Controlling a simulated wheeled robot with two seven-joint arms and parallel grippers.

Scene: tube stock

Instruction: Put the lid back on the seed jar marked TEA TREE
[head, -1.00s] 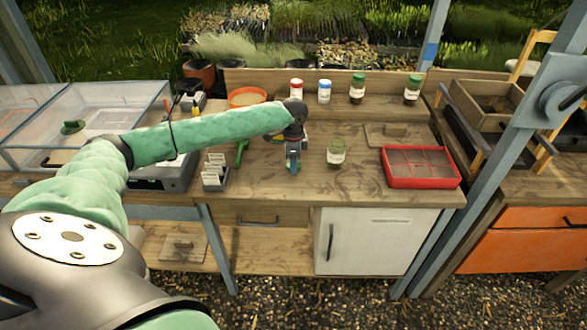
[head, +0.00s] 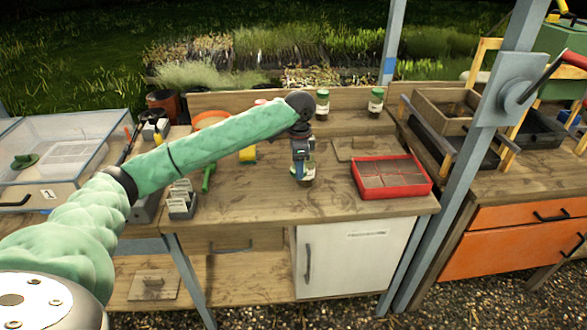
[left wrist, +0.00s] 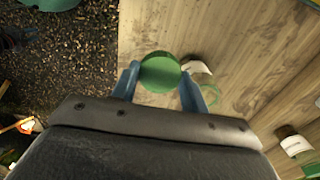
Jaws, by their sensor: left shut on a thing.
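My left gripper (head: 300,152) is shut on a round green lid (left wrist: 160,72), held between its blue fingers above the bench. An open glass jar with a pale label (head: 309,170) stands upright on the bench, partly hidden behind the gripper. In the left wrist view the jar (left wrist: 200,80) shows just right of the lid, partly covered by a finger; the lid is beside its mouth, not on it. I cannot read the label. My right gripper is not in view.
A red tray (head: 391,193) lies right of the open jar, a grey card box (head: 181,208) left.

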